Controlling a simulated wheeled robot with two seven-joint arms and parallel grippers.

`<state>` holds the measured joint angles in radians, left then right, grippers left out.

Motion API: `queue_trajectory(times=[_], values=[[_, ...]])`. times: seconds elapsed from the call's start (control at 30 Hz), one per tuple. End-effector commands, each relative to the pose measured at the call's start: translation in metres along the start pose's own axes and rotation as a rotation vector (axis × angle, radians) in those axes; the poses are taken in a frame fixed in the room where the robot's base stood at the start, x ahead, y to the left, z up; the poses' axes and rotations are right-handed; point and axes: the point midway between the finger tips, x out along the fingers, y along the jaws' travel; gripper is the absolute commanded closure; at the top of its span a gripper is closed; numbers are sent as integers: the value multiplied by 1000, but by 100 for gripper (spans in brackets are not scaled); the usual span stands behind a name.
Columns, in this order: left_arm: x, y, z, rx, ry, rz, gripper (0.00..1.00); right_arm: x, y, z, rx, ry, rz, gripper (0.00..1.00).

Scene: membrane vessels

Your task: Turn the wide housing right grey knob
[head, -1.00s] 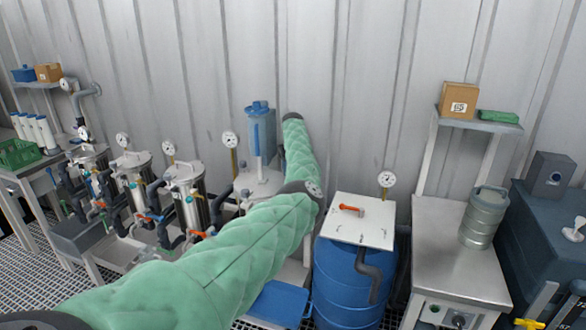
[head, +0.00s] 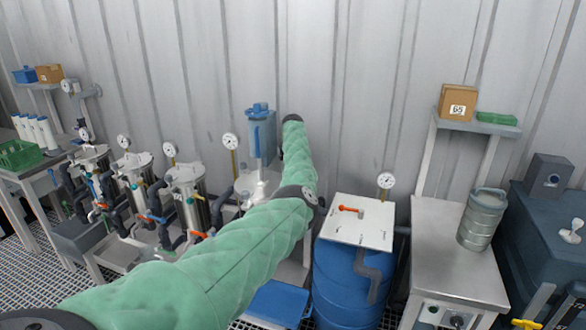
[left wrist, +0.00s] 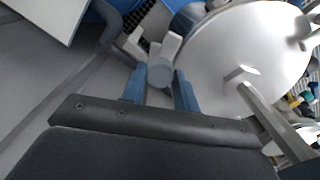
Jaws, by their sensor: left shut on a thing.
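The wide housing shows in the left wrist view as a large round pale metal lid (left wrist: 225,50) with clamps at its rim. A grey round knob (left wrist: 160,72) sits beside the lid's edge. My left gripper (left wrist: 161,82) has its two blue fingers on either side of this knob and is shut on it. In the head view the wide housing (head: 262,184) is partly hidden behind my green left arm, and the left gripper and knob are hidden there. I cannot tell how far the knob is turned. My right gripper is in neither view.
Several steel vessels with gauges (head: 186,188) stand left of the arm. A blue filter housing (head: 261,135) rises behind it. A blue barrel (head: 340,275) with a white lid and red handle stands to the right, beside a steel table (head: 455,255).

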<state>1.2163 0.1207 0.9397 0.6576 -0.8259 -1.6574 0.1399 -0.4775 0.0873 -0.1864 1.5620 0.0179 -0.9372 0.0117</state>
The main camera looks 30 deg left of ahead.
Motion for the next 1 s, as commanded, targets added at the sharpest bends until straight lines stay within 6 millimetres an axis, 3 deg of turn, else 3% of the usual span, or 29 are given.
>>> queue_trajectory(times=[0.6,1.0], values=[[-2,-2,0,578,-1,-3,92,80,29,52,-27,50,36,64],[-2,-2,0,956,-1,-2,92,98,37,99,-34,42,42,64]])
